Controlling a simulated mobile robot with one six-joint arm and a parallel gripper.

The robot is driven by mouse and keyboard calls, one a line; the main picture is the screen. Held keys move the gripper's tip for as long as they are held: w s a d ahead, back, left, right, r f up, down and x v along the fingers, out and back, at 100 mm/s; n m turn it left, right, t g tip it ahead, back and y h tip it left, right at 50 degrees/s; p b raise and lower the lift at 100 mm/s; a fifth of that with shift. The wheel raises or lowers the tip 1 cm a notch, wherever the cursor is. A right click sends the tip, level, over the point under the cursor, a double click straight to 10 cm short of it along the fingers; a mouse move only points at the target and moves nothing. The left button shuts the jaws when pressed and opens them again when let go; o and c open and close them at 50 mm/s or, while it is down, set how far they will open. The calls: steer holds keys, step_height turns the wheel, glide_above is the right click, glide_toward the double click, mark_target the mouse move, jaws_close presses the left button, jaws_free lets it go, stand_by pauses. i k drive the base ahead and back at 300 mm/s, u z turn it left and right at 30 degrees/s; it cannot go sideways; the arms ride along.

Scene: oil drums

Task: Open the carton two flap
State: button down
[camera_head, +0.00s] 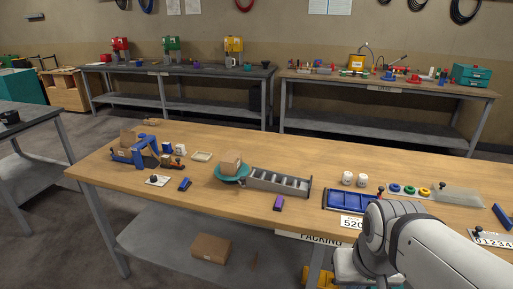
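Several brown cartons show, and I cannot tell which is carton two. A larger carton (211,248) lies on the grey shelf under the table. The flaps are too small to make out. My white arm fills the lower right corner; my gripper does not show.
The wooden table (330,169) also holds a grey roller conveyor (278,182), a blue tray (349,202), two white rolls and a purple block (279,203). Two cluttered workbenches stand behind, with floor between.

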mark_target(231, 156)
steer(key=u, duration=0.05)
steer(key=i, duration=0.85)
steer(key=u, duration=0.75)
